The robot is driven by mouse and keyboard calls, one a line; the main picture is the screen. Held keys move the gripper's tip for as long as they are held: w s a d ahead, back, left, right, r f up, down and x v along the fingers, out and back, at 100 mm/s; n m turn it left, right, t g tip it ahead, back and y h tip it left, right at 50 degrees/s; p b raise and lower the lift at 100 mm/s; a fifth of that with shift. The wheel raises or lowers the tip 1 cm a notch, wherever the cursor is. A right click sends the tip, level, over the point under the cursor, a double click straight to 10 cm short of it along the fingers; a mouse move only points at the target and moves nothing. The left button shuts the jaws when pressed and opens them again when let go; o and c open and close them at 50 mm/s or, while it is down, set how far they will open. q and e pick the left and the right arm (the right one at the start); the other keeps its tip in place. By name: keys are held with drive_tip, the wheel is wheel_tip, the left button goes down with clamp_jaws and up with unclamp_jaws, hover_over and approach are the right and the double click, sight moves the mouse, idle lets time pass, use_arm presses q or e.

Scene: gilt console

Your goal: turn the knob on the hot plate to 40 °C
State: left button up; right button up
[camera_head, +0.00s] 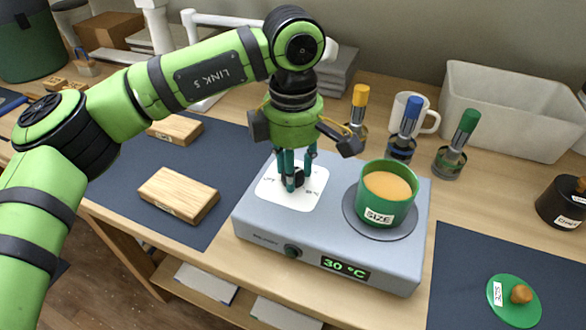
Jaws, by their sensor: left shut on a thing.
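The grey-blue hot plate (262,222) stands on the wooden table at the middle of the head view. Its green front display (345,267) reads 30 °C. A white dial panel (311,197) is on its top left, with a black knob (299,178) partly hidden by my fingers. My left gripper (293,178) points down from above and is shut on this knob. A smaller dark round knob (292,251) is on the front face, left of the display. My right gripper is not in view.
A green pot labelled SIZE (378,218) stands on the right burner, close to my gripper. Blue, orange and green-topped tools and a white mug (428,119) stand behind. Wooden blocks (178,194) lie left on a dark mat. A green lid (513,303) lies front right.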

use_arm(q)
drive_tip(key=shift+f+m, duration=0.15)
drive_tip(key=shift+m, duration=0.25)
drive_tip(key=o, duration=1.1)
drive_tip(key=shift+o, duration=0.2)
wheel_tip(320, 180, up, 12)
